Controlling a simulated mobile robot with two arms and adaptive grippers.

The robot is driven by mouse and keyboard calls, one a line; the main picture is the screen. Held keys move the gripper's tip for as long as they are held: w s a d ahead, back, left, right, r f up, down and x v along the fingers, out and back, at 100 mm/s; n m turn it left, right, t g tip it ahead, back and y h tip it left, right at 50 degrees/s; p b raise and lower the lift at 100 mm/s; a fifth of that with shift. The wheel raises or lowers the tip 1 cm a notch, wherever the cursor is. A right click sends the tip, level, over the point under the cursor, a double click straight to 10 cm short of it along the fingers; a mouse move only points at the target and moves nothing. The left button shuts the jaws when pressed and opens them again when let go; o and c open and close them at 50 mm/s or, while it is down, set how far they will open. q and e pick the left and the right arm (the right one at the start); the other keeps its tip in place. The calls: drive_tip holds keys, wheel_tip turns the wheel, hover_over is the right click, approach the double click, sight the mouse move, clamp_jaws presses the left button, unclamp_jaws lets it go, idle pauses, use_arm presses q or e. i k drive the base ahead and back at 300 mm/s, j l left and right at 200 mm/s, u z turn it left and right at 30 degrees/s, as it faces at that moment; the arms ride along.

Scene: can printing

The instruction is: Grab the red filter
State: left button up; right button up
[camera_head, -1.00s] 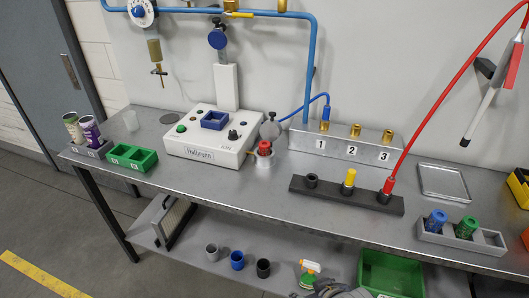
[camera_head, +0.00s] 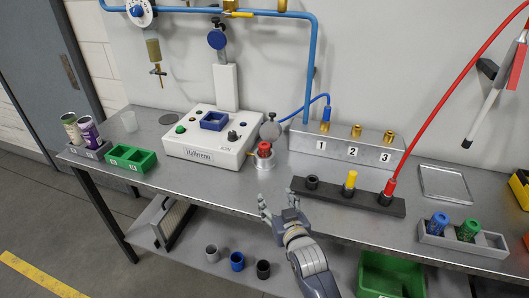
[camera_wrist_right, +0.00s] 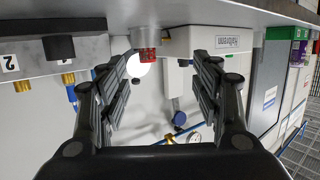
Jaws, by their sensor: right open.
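The red filter (camera_head: 264,149) sits upright in a small metal cup holder (camera_head: 264,163) on the bench, just right of the white machine. It also shows in the right wrist view (camera_wrist_right: 148,55), between my open fingers but farther off. My right gripper (camera_head: 278,205) is open and empty at the bench's front edge, in front of the filter and apart from it. My left gripper is not in view.
The white machine (camera_head: 200,153) stands left of the filter. A black rack (camera_head: 330,194) with several fittings lies to the right, with a numbered grey block (camera_head: 341,145) behind it. Cups stand on the lower shelf. The bench directly before the filter is clear.

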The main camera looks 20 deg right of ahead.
sight(263, 147)
drive_tip(key=i+l, duration=0.15)
drive_tip(key=i, duration=0.25)
drive_tip(key=i+l, duration=0.15)
drive_tip(key=i, duration=0.3)
